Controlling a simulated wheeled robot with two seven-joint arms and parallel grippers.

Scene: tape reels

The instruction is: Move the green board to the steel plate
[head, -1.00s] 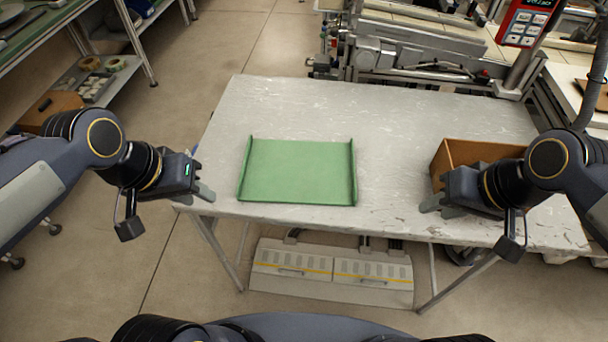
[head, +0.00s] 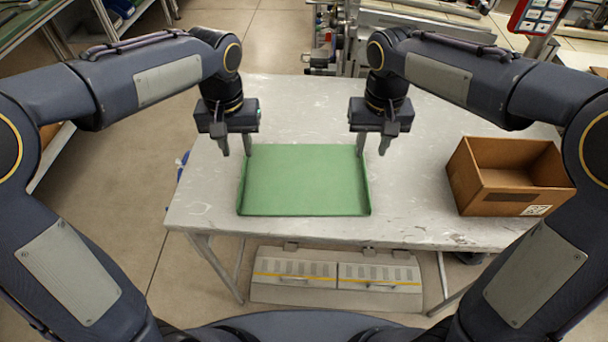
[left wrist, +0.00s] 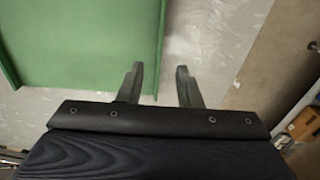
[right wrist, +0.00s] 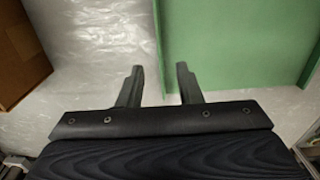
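The green board (head: 306,180) lies flat on the worn, pale grey table (head: 420,215), with a raised wall along its left and right sides. My left gripper (head: 236,151) is open and empty at the board's far left corner; in the left wrist view its fingertips (left wrist: 159,68) appear on either side of the board's edge. My right gripper (head: 372,148) is open and empty at the far right corner; in the right wrist view its fingertips (right wrist: 159,67) also appear on either side of an edge. Contact cannot be told. I cannot pick out a separate steel plate for certain.
An open brown box (head: 508,178) stands on the table's right part. Machinery (head: 345,50) stands behind the table, with a red-framed panel (head: 540,16) at the back right. The tabletop between the board and the box is clear.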

